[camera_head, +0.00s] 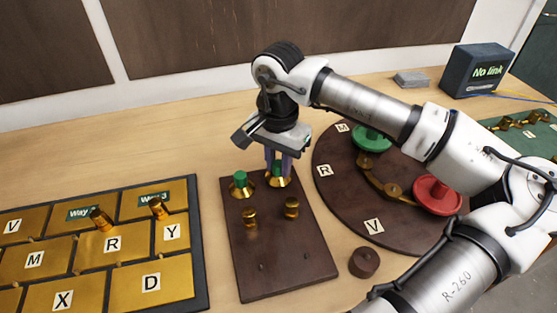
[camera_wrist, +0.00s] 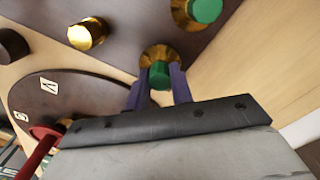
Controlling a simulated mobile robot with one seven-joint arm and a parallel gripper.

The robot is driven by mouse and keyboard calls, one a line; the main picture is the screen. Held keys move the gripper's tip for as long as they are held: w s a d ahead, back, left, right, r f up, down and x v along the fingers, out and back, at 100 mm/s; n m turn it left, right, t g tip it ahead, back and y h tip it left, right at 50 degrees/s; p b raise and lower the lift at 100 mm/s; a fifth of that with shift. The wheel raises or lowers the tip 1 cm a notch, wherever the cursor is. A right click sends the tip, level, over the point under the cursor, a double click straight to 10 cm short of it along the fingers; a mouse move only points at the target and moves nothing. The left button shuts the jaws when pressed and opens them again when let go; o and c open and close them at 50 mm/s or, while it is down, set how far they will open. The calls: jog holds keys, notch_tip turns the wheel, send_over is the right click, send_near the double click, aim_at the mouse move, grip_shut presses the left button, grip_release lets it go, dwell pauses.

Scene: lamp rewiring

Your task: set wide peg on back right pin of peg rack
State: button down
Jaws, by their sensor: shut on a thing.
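The peg rack (camera_head: 285,272) is a dark brown board in the middle of the table. My gripper (camera_head: 278,164) points down over its back right corner, shut on a wide peg (camera_head: 279,181) with a green top and flared gold base. The wrist view shows this wide peg (camera_wrist: 160,70) between the purple fingers of my gripper (camera_wrist: 160,88). The peg is upright at the back right position; I cannot tell whether its base touches the board. The pin under it is hidden. Another green-topped wide peg (camera_head: 241,184) stands at the back left.
Two narrow gold pegs, left (camera_head: 249,217) and right (camera_head: 291,207), stand mid-rack; the front positions are empty. A lettered gold panel (camera_head: 75,262) lies left. A round dark board (camera_head: 335,205) with green and red discs lies right. A brown knob (camera_head: 364,262) sits beside the rack.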

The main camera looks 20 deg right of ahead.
aim_at(279, 164)
jog(key=shift+f+b, duration=0.6)
jog(key=c, duration=1.1)
grip_release()
jog(key=shift+c, duration=0.2)
notch_tip(279, 164, up, 14)
jog(key=b, duration=0.1)
jog(key=shift+f, duration=0.1)
